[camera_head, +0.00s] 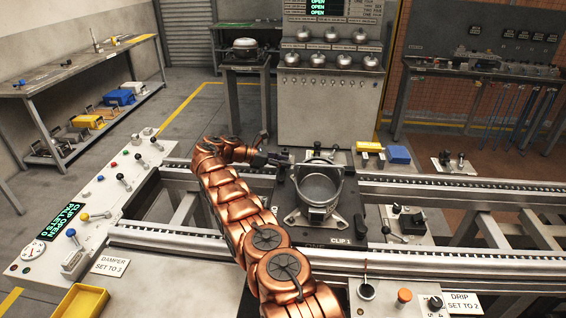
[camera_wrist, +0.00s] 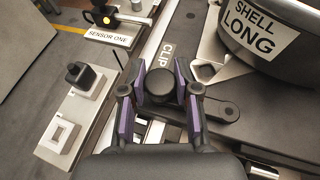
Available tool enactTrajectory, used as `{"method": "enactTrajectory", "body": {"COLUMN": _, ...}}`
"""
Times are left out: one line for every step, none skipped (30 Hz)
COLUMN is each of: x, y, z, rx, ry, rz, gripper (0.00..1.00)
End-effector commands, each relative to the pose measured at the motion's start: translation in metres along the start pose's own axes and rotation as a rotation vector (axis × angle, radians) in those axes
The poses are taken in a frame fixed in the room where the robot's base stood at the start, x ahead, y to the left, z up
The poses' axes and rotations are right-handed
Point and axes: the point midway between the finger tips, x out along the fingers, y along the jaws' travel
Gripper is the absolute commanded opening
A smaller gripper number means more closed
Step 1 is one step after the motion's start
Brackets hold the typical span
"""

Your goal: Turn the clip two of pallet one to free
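My gripper (camera_head: 268,158) is at the left side of the pallet plate (camera_head: 353,225). In the wrist view my gripper (camera_wrist: 161,74) has its purple-padded fingers on both sides of a round black knob (camera_wrist: 163,88). I cannot tell whether the pads press on it. A black bar with a hole (camera_wrist: 222,111) extends right from the knob. The white CLIP lettering (camera_wrist: 165,56) beside it has its number hidden. A metal shell (camera_head: 319,187) stands on the plate; its label reads SHELL LONG in the wrist view (camera_wrist: 252,28). A CLIP 1 label (camera_head: 340,240) is on the plate's front.
Metal rails (camera_head: 460,191) run left and right of the pallet. A control panel (camera_head: 118,190) with levers is at left. A SENSOR ONE label (camera_wrist: 108,38) and a black-knobbed switch (camera_wrist: 84,74) lie left of my gripper. Yellow and blue blocks (camera_head: 398,154) are behind the pallet.

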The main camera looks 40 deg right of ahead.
Motion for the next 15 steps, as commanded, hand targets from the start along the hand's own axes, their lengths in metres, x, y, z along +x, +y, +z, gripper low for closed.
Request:
{"method": "enactTrajectory", "body": {"x": -0.0008, "y": 0.0003, "z": 0.0003, "rx": 0.0, "ry": 0.0, "rz": 0.001, "gripper": 0.37}}
{"method": "enactTrajectory", "body": {"x": -0.0007, "y": 0.0002, "z": 0.0002, "rx": 0.0, "ry": 0.0, "rz": 0.001, "gripper": 0.4}}
{"method": "enactTrajectory", "body": {"x": -0.0006, "y": 0.0002, "z": 0.0002, "rx": 0.0, "ry": 0.0, "rz": 0.001, "gripper": 0.45}}
{"method": "enactTrajectory", "body": {"x": -0.0004, "y": 0.0002, "z": 0.0001, "rx": 0.0, "ry": 0.0, "rz": 0.001, "gripper": 0.48}}
{"method": "enactTrajectory", "body": {"x": -0.0003, "y": 0.0001, "z": 0.0001, "rx": 0.0, "ry": 0.0, "rz": 0.001, "gripper": 0.51}}
{"method": "enactTrajectory", "body": {"x": -0.0001, "y": 0.0001, "z": 0.0, "rx": 0.0, "ry": 0.0, "rz": 0.0, "gripper": 0.55}}
{"method": "enactTrajectory", "body": {"x": 0.0, "y": 0.0001, "z": 0.0001, "rx": 0.0, "ry": 0.0, "rz": 0.0, "gripper": 0.57}}
{"method": "enactTrajectory", "body": {"x": 0.0, "y": 0.0001, "z": 0.0001, "rx": 0.0, "ry": 0.0, "rz": 0.0, "gripper": 0.57}}
{"method": "enactTrajectory", "body": {"x": 0.0001, "y": 0.0001, "z": 0.0001, "rx": 0.0, "ry": 0.0, "rz": 0.0, "gripper": 0.57}}
{"method": "enactTrajectory", "body": {"x": 0.0002, "y": 0.0, "z": 0.0, "rx": 0.0, "ry": 0.0, "rz": 0.0, "gripper": 0.57}}
{"method": "enactTrajectory", "body": {"x": 0.0003, "y": 0.0, "z": 0.0, "rx": 0.0, "ry": 0.0, "rz": 0.0, "gripper": 0.57}}
{"method": "enactTrajectory", "body": {"x": 0.0003, "y": 0.0, "z": 0.0, "rx": 0.0, "ry": 0.0, "rz": 0.0, "gripper": 0.57}}
{"method": "enactTrajectory", "body": {"x": 0.0004, "y": 0.0, "z": 0.0, "rx": 0.0, "ry": 0.0, "rz": 0.0, "gripper": 0.57}}
{"method": "enactTrajectory", "body": {"x": 0.0004, "y": 0.0, "z": 0.0, "rx": 0.0, "ry": 0.0, "rz": 0.0, "gripper": 0.57}}
{"method": "enactTrajectory", "body": {"x": 0.0005, "y": 0.0, "z": -0.0001, "rx": 0.0, "ry": 0.0, "rz": 0.0, "gripper": 0.57}}
